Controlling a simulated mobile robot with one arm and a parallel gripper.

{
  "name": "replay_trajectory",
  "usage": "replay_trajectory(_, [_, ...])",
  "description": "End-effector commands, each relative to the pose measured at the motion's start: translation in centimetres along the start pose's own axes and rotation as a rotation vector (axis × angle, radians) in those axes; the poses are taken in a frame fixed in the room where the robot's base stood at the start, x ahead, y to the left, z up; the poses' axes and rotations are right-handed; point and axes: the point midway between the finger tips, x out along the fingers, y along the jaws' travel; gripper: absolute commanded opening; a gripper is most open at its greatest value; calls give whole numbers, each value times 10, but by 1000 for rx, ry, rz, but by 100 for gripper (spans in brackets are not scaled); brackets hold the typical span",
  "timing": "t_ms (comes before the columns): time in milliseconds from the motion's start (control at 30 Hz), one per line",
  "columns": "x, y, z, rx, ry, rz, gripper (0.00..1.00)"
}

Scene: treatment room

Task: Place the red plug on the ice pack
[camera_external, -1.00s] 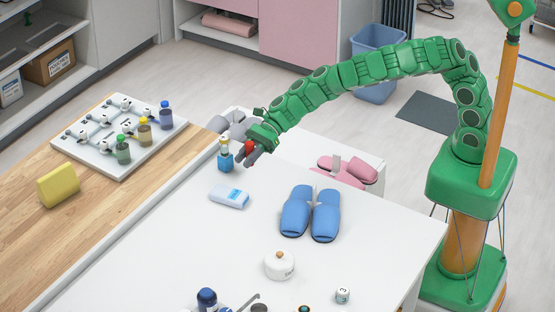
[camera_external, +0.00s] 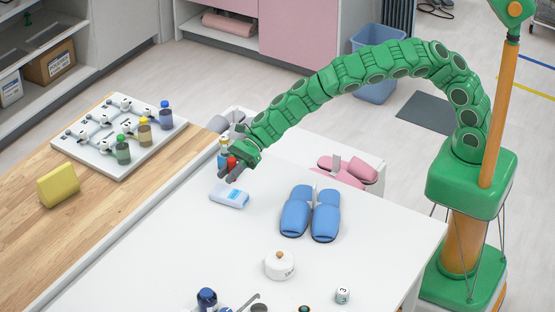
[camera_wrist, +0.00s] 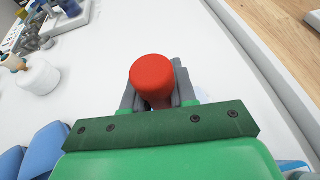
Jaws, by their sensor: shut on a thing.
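The red plug (camera_external: 231,162) is held between the grey fingers of my gripper (camera_external: 232,170). In the wrist view the red plug (camera_wrist: 153,76) stands up between the fingers (camera_wrist: 155,100), its round top facing the camera. The ice pack, a flat pale blue and white block (camera_external: 229,196), lies on the white table. My gripper is above the table just behind the ice pack in the external view. I cannot tell the exact height of the plug over the table. The plug and gripper hide most of what lies below them in the wrist view.
Blue slippers (camera_external: 295,212) lie to the right, and a white lidded jar (camera_external: 279,266) stands in front. A wooden counter with a yellow sponge (camera_external: 58,185) and a bottle board (camera_external: 85,148) is at left.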

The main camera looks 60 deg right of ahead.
Motion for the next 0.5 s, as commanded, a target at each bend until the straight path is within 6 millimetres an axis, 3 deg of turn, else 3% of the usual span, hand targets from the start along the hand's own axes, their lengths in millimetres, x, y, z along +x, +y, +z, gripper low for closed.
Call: replay_trajectory(500, [14, -7, -10, 0, 2, -1, 0])
